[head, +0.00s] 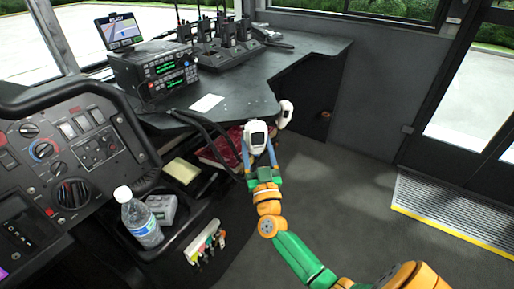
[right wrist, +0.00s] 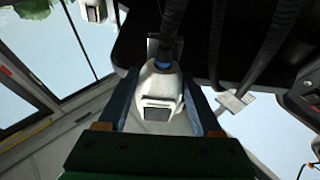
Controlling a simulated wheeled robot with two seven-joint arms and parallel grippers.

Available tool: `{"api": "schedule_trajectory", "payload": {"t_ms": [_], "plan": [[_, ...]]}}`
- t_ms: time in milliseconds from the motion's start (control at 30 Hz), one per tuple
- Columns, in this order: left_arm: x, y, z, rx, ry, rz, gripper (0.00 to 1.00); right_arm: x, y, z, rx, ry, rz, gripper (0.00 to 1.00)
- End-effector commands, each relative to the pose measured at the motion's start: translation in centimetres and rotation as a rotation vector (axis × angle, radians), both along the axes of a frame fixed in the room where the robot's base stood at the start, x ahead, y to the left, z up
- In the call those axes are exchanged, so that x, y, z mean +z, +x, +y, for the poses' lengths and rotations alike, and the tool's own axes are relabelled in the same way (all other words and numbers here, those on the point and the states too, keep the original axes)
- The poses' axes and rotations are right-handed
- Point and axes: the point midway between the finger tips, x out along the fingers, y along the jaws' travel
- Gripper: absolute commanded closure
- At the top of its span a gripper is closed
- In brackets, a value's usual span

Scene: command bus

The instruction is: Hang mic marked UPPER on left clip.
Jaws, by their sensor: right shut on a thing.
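My right gripper (head: 259,146) has its blue fingers shut on a white mic (head: 257,130) with a dark face, at the desk's front edge. In the right wrist view the held mic (right wrist: 160,104) sits between the fingers, with a blue collar and a dark cord at its far end. A second white mic (head: 285,113) is at the desk edge just right of it; it also shows in the right wrist view (right wrist: 93,10). No marking is readable on either mic. I cannot make out the clips clearly. My left gripper is not in view.
Two stacked radios (head: 155,72) with green displays stand on the dark desk (head: 240,92), near several handheld radios (head: 215,35). Dark cords (head: 205,130) hang over the desk front. A water bottle (head: 140,217) stands at lower left. The floor right of my arm is clear.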

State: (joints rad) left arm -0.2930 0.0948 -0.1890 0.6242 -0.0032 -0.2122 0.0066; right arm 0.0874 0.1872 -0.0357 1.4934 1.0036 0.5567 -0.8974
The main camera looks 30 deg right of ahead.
Motion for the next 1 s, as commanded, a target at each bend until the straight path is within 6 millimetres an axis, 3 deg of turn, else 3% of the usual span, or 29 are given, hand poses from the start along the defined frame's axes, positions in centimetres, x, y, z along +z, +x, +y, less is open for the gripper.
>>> {"api": "schedule_trajectory", "payload": {"t_ms": [1000], "plan": [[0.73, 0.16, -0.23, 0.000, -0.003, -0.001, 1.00, -0.05, 0.14, -0.07, 0.000, 0.000, -0.001, 0.78]]}}
